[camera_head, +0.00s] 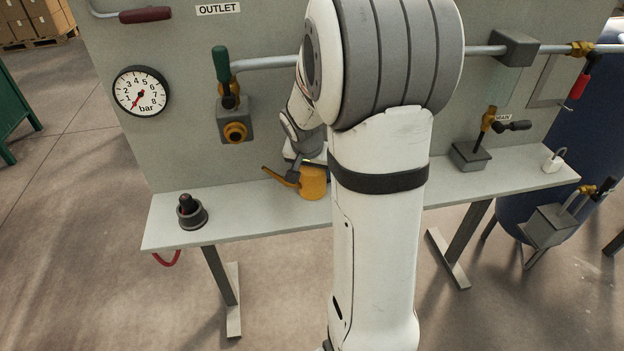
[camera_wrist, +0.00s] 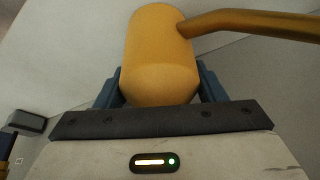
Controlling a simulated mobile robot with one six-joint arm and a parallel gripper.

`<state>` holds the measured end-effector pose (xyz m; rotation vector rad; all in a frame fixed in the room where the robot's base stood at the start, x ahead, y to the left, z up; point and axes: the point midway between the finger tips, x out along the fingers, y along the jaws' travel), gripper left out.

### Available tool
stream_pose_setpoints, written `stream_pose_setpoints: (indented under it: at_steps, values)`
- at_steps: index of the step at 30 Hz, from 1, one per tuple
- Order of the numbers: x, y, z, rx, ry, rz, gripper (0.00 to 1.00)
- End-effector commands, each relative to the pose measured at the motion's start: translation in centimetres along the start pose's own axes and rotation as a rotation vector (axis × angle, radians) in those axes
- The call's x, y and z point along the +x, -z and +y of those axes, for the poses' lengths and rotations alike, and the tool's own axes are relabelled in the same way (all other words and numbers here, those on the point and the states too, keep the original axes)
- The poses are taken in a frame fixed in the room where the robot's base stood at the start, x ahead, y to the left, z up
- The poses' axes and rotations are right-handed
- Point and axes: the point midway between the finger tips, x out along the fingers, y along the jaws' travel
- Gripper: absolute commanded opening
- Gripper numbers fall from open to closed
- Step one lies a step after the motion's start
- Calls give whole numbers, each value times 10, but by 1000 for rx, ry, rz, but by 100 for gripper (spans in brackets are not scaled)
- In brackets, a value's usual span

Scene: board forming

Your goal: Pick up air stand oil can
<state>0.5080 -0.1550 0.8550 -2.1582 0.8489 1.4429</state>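The oil can (camera_head: 313,182) is orange-yellow with a thin spout pointing left. In the head view it is on the grey shelf of the air stand, partly hidden by my arm. In the wrist view the can's rounded body (camera_wrist: 160,58) fills the space between my gripper's two blue fingers (camera_wrist: 160,88), and the spout runs off to the right. The fingers lie close along both sides of the can. I cannot tell whether they press on it.
The shelf (camera_head: 240,209) also carries a dark round fitting (camera_head: 191,212) at left and a small padlock (camera_head: 552,162) at right. Behind stand a pressure gauge (camera_head: 141,91), a green-handled valve (camera_head: 222,65) and a grey-based valve (camera_head: 470,155). The shelf between fitting and can is clear.

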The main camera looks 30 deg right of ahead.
Motion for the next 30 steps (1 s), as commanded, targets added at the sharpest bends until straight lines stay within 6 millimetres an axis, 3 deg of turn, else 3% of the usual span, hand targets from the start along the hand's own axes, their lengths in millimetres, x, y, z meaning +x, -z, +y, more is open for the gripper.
stream_pose_setpoints:
  at_steps: [14, 26, 30]
  values:
    - [0, 1, 0, 1, 1, 2, 23]
    - [-14, 8, 0, 2, 2, 6, 23]
    - [-22, -14, 0, -1, 2, 3, 23]
